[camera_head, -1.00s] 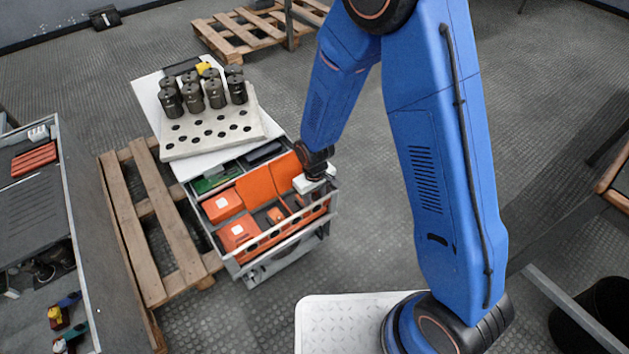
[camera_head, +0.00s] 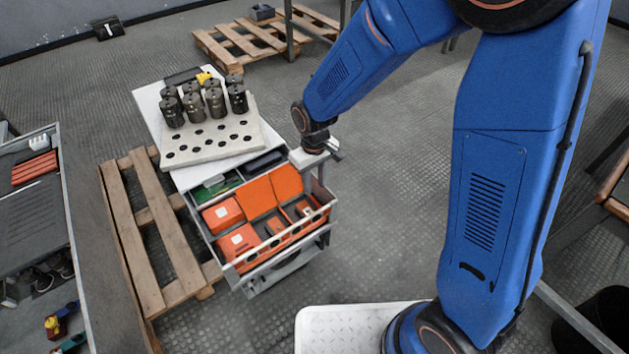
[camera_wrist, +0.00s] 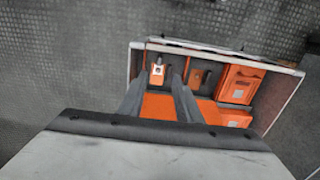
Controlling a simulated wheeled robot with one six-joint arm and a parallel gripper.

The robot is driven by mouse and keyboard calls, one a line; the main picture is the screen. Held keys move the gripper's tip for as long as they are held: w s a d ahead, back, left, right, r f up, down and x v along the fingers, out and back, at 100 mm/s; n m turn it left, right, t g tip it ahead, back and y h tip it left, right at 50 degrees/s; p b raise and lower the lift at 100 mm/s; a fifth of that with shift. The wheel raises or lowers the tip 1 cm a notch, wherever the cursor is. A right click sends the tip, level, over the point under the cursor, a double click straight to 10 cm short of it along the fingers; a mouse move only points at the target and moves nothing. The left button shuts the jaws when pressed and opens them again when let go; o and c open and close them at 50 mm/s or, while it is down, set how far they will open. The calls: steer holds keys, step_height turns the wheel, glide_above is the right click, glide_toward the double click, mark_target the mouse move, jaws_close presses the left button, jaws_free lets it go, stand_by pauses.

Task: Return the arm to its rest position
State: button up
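My blue arm (camera_head: 490,180) reaches over from the right. My gripper (camera_head: 335,150) hangs above the right back corner of the open drawer (camera_head: 228,262). In the wrist view my gripper (camera_wrist: 157,92) shows two dark grey fingers set apart, with nothing held between them. The drawer's orange contents (camera_wrist: 237,84) lie below and beyond the fingers. Several orange boxes and panels (camera_head: 222,214) sit in the drawer.
A white tabletop with a perforated block (camera_head: 210,142) and several dark cylinders (camera_head: 190,105) stands behind the drawer. A wooden pallet (camera_head: 150,230) is at left. A parts tray (camera_head: 40,220) is at far left. Floor right of the drawer is clear.

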steer(key=shift+r, duration=0.4)
steer(key=s+d+r+m+t, duration=0.1)
steer(key=s+d+r+m, duration=0.15)
steer(key=d+r, duration=0.5)
steer(key=s+d+r+m+t, duration=0.1)
steer(key=s+d+r, duration=0.2)
steer(key=d+r, duration=0.45)
steer(key=s+d+r+m+t, duration=0.1)
steer(key=s+d+r, duration=0.3)
steer(key=s+d, duration=0.2)
steer(key=s+d+r+m+t, duration=0.1)
steer(key=s+d+r, duration=0.3)
steer(key=s, duration=0.5)
steer(key=shift+d+r+m+t, duration=0.15)
steer(key=shift+d+m+t, duration=0.25)
steer(key=shift+d+m, duration=0.45)
steer(key=shift+d, duration=0.15)
